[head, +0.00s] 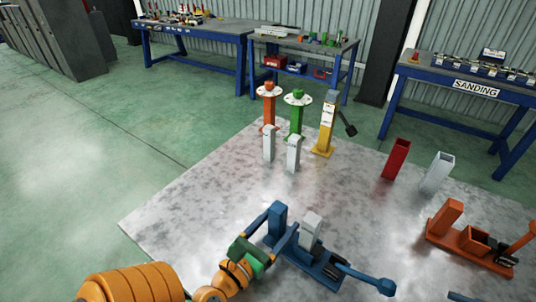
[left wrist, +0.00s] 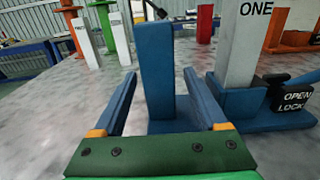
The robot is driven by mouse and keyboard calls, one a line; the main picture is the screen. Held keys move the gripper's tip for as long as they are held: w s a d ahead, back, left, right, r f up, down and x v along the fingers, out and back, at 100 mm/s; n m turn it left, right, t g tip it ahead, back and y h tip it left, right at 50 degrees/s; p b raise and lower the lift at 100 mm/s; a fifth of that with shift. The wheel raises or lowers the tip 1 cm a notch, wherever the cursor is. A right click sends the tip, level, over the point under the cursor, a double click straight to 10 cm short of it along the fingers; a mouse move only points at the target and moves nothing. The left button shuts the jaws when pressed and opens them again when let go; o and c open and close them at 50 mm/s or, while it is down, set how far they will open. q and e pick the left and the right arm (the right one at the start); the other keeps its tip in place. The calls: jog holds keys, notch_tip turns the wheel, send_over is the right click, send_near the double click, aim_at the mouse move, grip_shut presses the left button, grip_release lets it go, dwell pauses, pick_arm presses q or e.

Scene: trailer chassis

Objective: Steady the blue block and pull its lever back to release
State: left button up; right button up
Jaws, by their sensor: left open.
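The blue block (head: 322,266) sits on the grey metal plate, with a tall blue post (head: 277,222) at its left end. A light grey upright piece (head: 311,228), marked "ONE" in the left wrist view (left wrist: 238,45), stands in it. Its lever (head: 368,279) lies low, reaching to the right and ending in a blue knob. An "OPEN LOCK" label (left wrist: 296,101) shows in the left wrist view. My left gripper (left wrist: 159,75) is open, its blue fingers on either side of the post, with gaps visible. My right gripper is not in view.
Orange, green and yellow stands (head: 325,128) and two small white posts rise at the back of the plate (head: 190,222). Red and white open tubes (head: 397,158) stand to the right. An orange block with a lever (head: 466,242) is at far right. The plate's left is clear.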

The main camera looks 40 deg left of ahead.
pick_arm(q)
jog(key=shift+w+a, duration=0.15)
jog(key=shift+w, duration=1.4)
grip_shut()
